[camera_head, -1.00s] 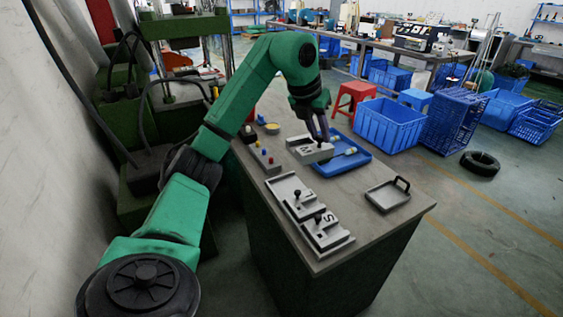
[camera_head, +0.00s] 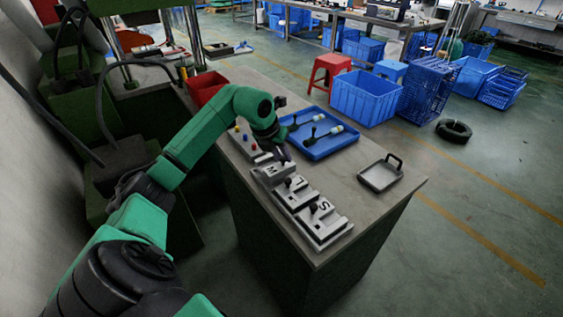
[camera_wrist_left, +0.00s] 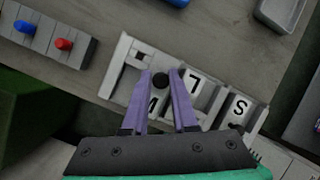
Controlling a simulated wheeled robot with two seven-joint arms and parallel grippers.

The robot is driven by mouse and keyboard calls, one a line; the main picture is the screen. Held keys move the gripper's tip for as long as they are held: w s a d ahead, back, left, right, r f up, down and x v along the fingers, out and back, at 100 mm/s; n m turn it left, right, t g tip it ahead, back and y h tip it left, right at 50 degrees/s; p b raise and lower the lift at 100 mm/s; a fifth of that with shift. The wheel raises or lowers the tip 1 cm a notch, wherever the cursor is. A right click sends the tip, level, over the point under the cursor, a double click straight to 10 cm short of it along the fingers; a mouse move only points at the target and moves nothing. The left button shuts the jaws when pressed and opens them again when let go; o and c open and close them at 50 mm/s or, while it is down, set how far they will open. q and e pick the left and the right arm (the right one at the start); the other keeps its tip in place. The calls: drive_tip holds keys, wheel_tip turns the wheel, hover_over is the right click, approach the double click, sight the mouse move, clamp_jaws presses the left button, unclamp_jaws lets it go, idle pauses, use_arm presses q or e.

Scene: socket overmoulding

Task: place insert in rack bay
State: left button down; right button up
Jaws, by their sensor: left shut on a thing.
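My left gripper (camera_head: 283,157) is shut on the insert marked M (camera_head: 268,172), at the far end of the grey rack (camera_head: 318,240). In the left wrist view the purple fingers (camera_wrist_left: 160,84) close on its black knob (camera_wrist_left: 160,80), and the letter M shows between them. The insert is over or in the far bay; I cannot tell whether it is fully down. The insert marked L (camera_head: 299,186) is in the middle bay and the insert marked S (camera_head: 323,207) in the near bay. My right gripper is not in view.
A blue tray (camera_head: 335,146) with several parts lies behind the rack. A grey handled tray (camera_head: 380,178) stands on the right of the table. A box with coloured buttons (camera_head: 243,141) is left of the gripper. The table's front edge is close to the rack.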

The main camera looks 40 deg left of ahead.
use_arm(q)
wheel_tip(320, 180, down, 2)
drive_tip(key=shift+d+f, duration=0.1)
drive_tip(key=shift+f, duration=0.2)
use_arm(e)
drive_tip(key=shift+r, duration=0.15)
use_arm(q)
drive_tip(key=c, duration=0.8)
unclamp_jaws()
drive_tip(key=shift+o, duration=0.5)
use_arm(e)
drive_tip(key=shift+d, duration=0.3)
use_arm(q)
drive_tip(key=shift+s+r, duration=0.2)
drive_tip(key=shift+r, duration=0.2)
drive_tip(key=b+v, duration=0.1)
drive_tip(key=v, duration=1)
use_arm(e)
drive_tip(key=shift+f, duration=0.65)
